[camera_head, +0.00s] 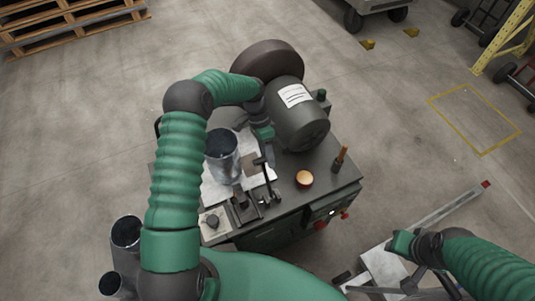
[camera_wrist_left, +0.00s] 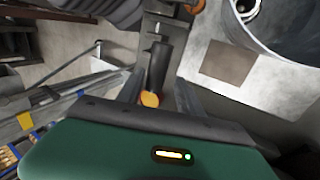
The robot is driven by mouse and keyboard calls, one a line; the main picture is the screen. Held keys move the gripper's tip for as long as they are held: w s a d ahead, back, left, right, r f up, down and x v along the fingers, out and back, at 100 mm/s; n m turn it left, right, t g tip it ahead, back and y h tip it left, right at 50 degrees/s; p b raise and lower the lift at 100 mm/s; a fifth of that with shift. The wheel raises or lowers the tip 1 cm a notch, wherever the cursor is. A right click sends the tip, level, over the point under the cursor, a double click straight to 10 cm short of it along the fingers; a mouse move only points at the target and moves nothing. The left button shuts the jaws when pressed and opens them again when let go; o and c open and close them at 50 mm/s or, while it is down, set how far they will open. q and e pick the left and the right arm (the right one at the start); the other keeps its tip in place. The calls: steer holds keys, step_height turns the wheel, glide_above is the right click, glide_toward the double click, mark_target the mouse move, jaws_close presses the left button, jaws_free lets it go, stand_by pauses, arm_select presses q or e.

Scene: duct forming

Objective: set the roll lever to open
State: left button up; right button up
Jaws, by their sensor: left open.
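The forming machine (camera_head: 330,185) stands in the middle of the head view, with a dark motor drum (camera_head: 300,125) on top. A shiny metal duct cylinder (camera_head: 222,158) stands upright on its pale plate; it also shows at the upper right in the left wrist view (camera_wrist_left: 285,30). My left gripper (camera_head: 265,134) is low over the machine, beside the drum, partly hidden by my arm. In the wrist view its open fingers (camera_wrist_left: 160,95) are on either side of a dark handle (camera_wrist_left: 157,65) with an orange end; I cannot tell whether they touch it. I cannot tell which handle is the roll lever.
A brown-handled lever (camera_head: 341,157) and an orange knob (camera_head: 304,179) are on the machine's right side. My right gripper (camera_head: 402,243) is at the lower right, its jaws unclear. A wooden pallet (camera_head: 70,25) lies at upper left.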

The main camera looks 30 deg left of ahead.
arm_select(q)
steer(key=b+v, duration=0.2)
steer(key=v, duration=1.4)
steer(key=shift+w+a+r, duration=0.25)
steer(key=shift+r, duration=0.05)
steer(key=s+d+n+t+y, duration=0.2)
steer(key=s+d+n+y, duration=0.15)
steer(key=d, duration=0.45)
steer(key=s+d+f+n+t, duration=0.1)
steer(key=s+f+n+t, duration=0.1)
steer(key=s, duration=0.7)
steer(key=s+d+f+n+t, duration=0.1)
steer(key=s+d+f+n, duration=0.1)
steer(key=s, duration=0.6)
steer(key=shift+s+f+t, duration=0.2)
steer(key=shift+s+t, duration=0.2)
steer(key=shift+w+d+y, duration=0.1)
steer(key=shift+d+y, duration=0.05)
steer(key=shift+y, duration=0.1)
